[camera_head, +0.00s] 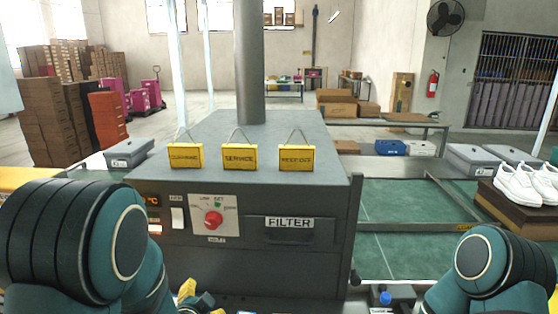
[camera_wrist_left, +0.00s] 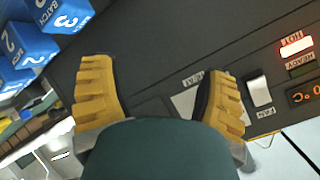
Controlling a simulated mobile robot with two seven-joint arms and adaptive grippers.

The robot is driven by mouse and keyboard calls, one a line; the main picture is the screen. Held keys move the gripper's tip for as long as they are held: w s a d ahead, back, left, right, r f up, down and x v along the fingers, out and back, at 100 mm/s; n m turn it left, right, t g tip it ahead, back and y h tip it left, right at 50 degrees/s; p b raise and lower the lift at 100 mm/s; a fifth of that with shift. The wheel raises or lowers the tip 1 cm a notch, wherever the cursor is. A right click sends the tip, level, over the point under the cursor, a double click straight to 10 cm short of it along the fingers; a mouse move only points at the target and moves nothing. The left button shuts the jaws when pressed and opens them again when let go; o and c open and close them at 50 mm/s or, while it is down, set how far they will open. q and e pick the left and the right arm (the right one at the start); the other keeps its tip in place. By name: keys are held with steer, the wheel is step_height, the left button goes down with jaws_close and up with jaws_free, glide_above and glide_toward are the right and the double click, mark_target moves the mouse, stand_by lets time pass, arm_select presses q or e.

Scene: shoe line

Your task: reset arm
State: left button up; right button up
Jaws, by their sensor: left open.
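My left gripper shows in the left wrist view (camera_wrist_left: 158,75) with its two yellow ribbed fingers spread wide apart and nothing between them. The dark front of the machine lies beyond the fingers. In the head view only a small yellow part of this gripper (camera_head: 187,289) shows at the bottom edge, low in front of the machine (camera_head: 330,210). My left arm fills the lower left and my right arm the lower right. My right gripper is not clearly visible. The machine front has a red knob (camera_head: 213,219), a white switch (camera_head: 178,218) and a FILTER label (camera_head: 289,222).
Yellow tags hang on top of the machine, including SERVICE (camera_head: 239,156). White shoes (camera_head: 525,184) stand on a brown box at right, near grey bins (camera_head: 478,158). Blue numbered blocks (camera_wrist_left: 62,14) are at upper left in the wrist view. A green surface (camera_head: 400,210) lies right of the machine.

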arm_select(q)
steer(key=s+d+f+n+g+h, duration=0.1)
steer(key=s+f+n+g, duration=0.2)
steer(key=s+f, duration=0.3)
steer(key=s+d+f+n+g, duration=0.2)
steer(key=s+f+g, duration=0.1)
steer(key=f, duration=0.5)
steer(key=s+d+f+n+g+h, duration=0.2)
steer(key=s+d+f+n+g, duration=0.2)
steer(key=s, duration=0.6)
step_height(320, 180, down, 2)
steer(key=d+n, duration=0.1)
steer(key=d, duration=0.1)
steer(key=shift+s+d+g+h, duration=0.35)
steer(key=shift+g+h, duration=0.05)
